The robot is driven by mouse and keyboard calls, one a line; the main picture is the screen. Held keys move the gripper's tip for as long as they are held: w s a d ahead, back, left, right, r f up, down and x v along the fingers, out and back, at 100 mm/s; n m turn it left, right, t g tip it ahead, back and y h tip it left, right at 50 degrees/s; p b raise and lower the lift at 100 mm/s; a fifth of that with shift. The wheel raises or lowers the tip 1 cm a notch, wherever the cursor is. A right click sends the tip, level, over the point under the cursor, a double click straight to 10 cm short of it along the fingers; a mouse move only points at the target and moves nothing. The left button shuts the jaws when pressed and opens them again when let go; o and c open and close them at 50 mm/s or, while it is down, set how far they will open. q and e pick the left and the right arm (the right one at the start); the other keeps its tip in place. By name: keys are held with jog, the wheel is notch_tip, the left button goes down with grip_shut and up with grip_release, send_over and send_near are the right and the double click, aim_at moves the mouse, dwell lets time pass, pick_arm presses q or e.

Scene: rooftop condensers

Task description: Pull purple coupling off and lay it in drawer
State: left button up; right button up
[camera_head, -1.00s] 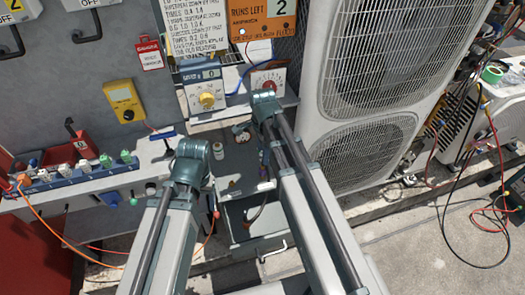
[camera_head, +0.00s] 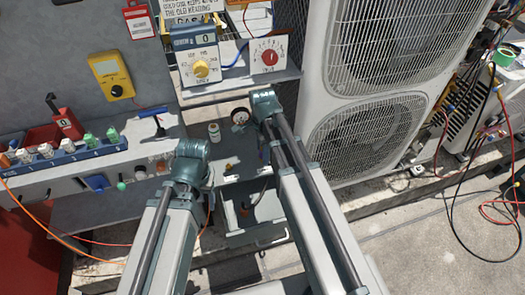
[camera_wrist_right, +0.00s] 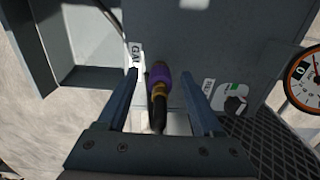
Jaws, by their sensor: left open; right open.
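The purple coupling (camera_wrist_right: 158,75) sits on a dark stem with a brass-coloured band, in the middle of the right wrist view. My right gripper (camera_wrist_right: 161,66) is open, with one finger on each side of the coupling and visible gaps between. I cannot tell how deep it sits between the fingers. In the head view my forearms hide the coupling and both grippers. An open grey drawer (camera_head: 258,238) with a handle stands low between my arms, partly covered by my right arm.
A grey panel with a label and a round gauge (camera_wrist_right: 305,82) lies close to the right gripper. A large white condenser (camera_head: 325,100) stands right of my right arm. A ledge (camera_head: 60,178) with a blue valve rack (camera_head: 70,156) is at left.

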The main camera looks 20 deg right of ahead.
grip_shut()
dwell(0.6)
